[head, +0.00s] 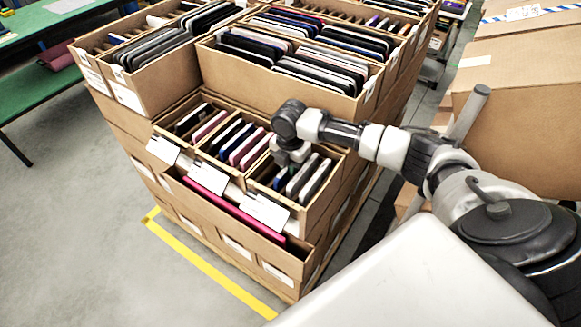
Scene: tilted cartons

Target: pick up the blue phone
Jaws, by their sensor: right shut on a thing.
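My right gripper (288,162) reaches down into the right compartment of the front carton (318,209). It is shut on a phone there; the gripper hides most of that phone, so its colour is hard to tell. Grey and dark phones (302,178) stand tilted just right of the gripper. In the middle compartment, dark blue phones (222,136) stand among pink ones (247,148), left of the gripper. Which of these is the task's blue phone I cannot tell. My left gripper is out of view.
Higher cartons (290,98) full of tilted phones stand behind. A lower carton in front holds a magenta item (232,211). White labels (206,177) stick up along the front rim. A large cardboard box (530,95) stands at right.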

